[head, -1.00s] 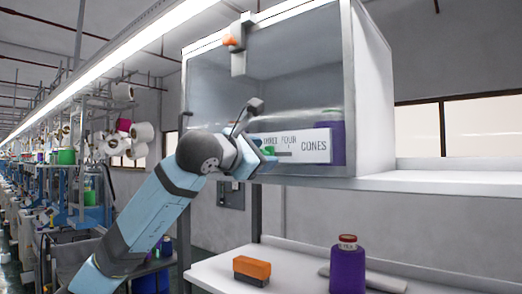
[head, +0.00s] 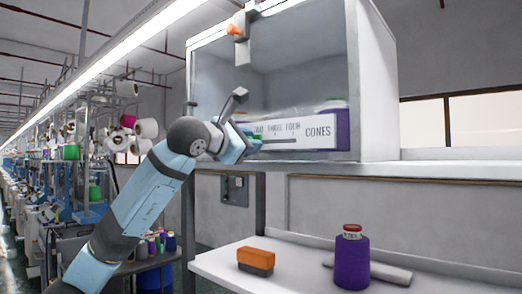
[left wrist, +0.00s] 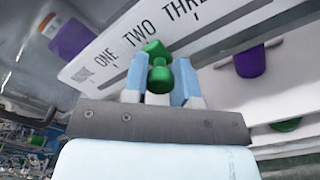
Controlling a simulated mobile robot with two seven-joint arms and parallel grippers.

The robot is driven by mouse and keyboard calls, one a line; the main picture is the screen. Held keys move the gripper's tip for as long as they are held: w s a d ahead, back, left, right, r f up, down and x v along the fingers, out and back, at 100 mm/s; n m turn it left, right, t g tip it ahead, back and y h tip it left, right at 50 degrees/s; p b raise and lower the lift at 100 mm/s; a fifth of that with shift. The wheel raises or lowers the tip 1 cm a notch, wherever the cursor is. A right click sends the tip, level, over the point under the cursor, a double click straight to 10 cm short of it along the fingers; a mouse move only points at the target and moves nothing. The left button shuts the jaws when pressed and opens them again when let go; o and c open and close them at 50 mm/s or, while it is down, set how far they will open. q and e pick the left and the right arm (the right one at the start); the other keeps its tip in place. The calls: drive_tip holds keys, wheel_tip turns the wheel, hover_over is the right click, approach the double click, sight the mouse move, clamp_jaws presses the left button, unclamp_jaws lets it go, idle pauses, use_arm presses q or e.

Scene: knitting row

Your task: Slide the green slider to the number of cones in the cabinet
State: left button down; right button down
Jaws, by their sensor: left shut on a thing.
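The green slider (left wrist: 159,74) shows in the left wrist view between the fingers of my left gripper (left wrist: 161,88), which is shut on it. It sits on the white label panel (left wrist: 100,76), close to the TWO mark. In the head view my left gripper (head: 248,143) covers the panel's left end; TWO, THREE, FOUR and CONES are readable. The glass-fronted cabinet (head: 354,80) holds a purple cone (head: 342,130) behind the panel's right end. Another purple cone (left wrist: 72,38) shows above the panel in the left wrist view. The panel hides the lower inside, so the cone count is unclear.
An orange and dark block (head: 256,257) and a purple cone (head: 351,262) stand on the white lower shelf (head: 215,263). A grey latch (head: 241,50) with an orange part hangs at the cabinet's top. Machines and yarn racks line the left; the room below the cabinet is open.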

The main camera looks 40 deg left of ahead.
use_arm(q)
drive_tip(key=c, duration=0.9)
unclamp_jaws()
drive_tip(key=s+a+b, duration=0.1)
drive_tip(key=s+b, duration=0.2)
drive_tip(key=s, duration=1.1)
drive_tip(key=shift+w+a, duration=0.1)
